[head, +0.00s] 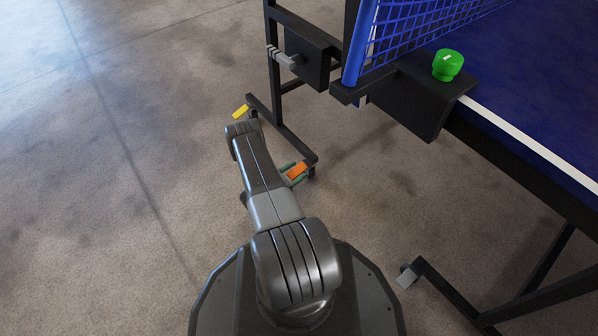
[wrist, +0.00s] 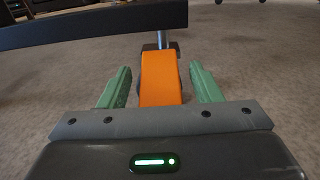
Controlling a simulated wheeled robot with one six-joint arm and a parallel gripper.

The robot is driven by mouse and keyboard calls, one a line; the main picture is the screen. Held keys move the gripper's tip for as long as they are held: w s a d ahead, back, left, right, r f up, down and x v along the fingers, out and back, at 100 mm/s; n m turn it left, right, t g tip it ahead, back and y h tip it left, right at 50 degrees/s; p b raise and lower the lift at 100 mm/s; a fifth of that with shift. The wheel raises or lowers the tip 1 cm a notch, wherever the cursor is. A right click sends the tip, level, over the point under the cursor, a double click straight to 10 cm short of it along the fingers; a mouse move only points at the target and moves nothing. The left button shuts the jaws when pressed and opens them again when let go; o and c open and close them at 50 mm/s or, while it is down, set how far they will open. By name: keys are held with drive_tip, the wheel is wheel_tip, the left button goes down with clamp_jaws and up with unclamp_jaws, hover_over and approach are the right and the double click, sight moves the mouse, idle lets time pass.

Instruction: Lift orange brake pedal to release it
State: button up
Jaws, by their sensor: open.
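The orange brake pedal (head: 297,171) is at the foot of the table's black leg frame, low near the floor. In the wrist view the orange pedal (wrist: 160,80) lies between the two green fingers of my gripper (wrist: 160,88), with a gap on each side. My gripper (head: 292,170) is open around the pedal, and its fingers do not appear to touch it. A grey metal stem and dark caster parts show behind the pedal in the wrist view. My arm hides part of the gripper in the head view.
A black leg bar (wrist: 95,25) crosses above the pedal. A yellow pedal (head: 240,112) is at the far end of the foot bar, and a grey one (head: 406,277) is at lower right. Floor at left is clear.

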drive_tip(key=shift+x, duration=0.95)
